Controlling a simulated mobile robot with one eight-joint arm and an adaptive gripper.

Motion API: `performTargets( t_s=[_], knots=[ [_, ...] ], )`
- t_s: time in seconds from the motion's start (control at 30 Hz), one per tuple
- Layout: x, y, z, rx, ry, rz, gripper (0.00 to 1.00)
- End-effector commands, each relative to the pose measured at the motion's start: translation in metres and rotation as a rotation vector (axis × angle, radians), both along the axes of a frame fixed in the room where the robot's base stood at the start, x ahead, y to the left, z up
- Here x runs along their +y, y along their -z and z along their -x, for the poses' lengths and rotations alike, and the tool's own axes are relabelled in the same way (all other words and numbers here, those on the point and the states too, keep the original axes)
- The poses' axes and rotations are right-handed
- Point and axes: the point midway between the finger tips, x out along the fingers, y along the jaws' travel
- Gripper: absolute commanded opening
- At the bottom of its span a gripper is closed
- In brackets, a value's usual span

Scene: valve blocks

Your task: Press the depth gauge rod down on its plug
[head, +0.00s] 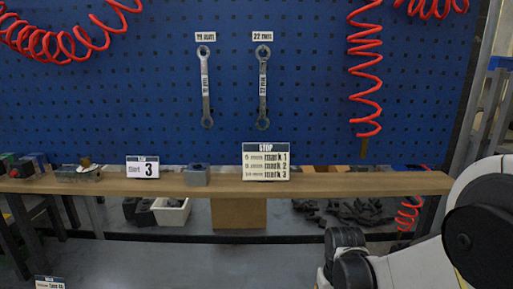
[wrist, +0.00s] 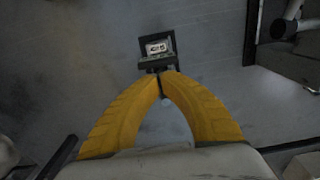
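In the wrist view, the two yellow fingers of my gripper (wrist: 167,76) come together at their tips. They close on a dark piece (wrist: 158,62) with a crossbar, a square frame and a small pale label; it looks like the depth gauge. A thin dark rod shows between the fingers. In the head view my gripper is out of sight, with only my arm at the lower right. A grey block (head: 197,176) stands on the wooden bench, left of the STOP sign (head: 266,162). No plug can be made out on it.
The wooden bench (head: 350,184) is bare right of the sign. A "3" card (head: 143,167), a shallow dark tray (head: 78,174) and small coloured blocks (head: 25,166) stand at left. Two wrenches and red coiled hoses hang on the blue pegboard (head: 150,90). Bins stand below.

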Motion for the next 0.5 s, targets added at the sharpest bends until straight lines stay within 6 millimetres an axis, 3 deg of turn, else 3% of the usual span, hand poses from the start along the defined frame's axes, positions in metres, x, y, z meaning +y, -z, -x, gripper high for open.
performTargets(
  t_s=[0.5],
  knots=[
    [0.0, 0.0085, 0.0, 0.0, 0.0, 0.0, 0.0]
  ],
)
